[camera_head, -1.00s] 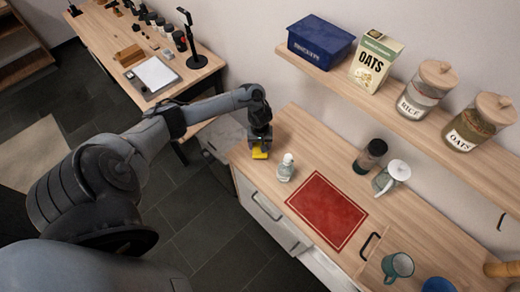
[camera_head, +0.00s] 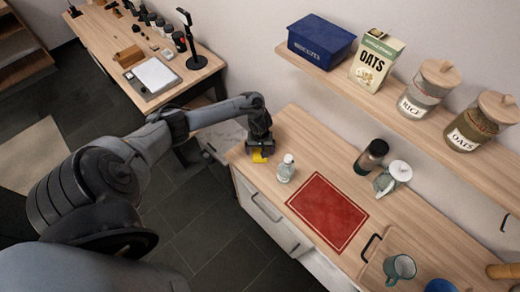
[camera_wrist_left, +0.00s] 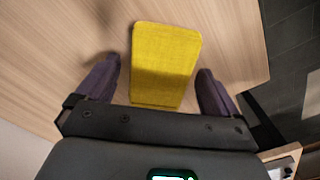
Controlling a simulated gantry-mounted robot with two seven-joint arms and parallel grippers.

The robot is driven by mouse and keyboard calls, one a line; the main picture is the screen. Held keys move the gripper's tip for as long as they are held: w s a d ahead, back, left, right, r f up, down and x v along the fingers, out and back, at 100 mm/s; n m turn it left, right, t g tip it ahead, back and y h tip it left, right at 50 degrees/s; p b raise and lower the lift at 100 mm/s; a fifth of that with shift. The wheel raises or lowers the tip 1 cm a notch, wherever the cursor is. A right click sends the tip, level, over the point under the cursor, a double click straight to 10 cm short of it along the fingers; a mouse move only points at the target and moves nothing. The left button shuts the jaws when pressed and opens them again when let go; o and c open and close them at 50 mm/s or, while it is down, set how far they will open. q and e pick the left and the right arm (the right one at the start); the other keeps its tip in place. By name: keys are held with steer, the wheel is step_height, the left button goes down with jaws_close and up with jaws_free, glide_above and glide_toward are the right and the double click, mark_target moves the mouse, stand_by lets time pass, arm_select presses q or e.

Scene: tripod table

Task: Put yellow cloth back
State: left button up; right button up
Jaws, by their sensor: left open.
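The yellow cloth (camera_head: 259,157) lies flat near the left front corner of the wooden counter, mostly hidden by my left gripper in the head view. In the left wrist view the cloth (camera_wrist_left: 166,55) is a yellow rectangle with rounded corners. My left gripper (camera_head: 260,150) is right over it. In the left wrist view my left gripper (camera_wrist_left: 156,80) is open, with one dark finger on each side of the cloth and visible gaps between them. Whether the fingertips touch the counter is unclear. My right gripper is out of view.
A clear bottle (camera_head: 286,168) stands just right of my left gripper. A red mat (camera_head: 327,210) lies beyond it. A dark-topped shaker (camera_head: 371,156), a white-lidded jug (camera_head: 391,178) and a teal mug (camera_head: 399,268) stand farther right. The counter's front edge is close to the cloth.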

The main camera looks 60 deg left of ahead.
mark_target(260, 150)
arm_select(q)
step_height(260, 150, up, 12)
steer(key=p, duration=0.4)
steer(key=shift+r, duration=0.15)
stand_by(0.5)
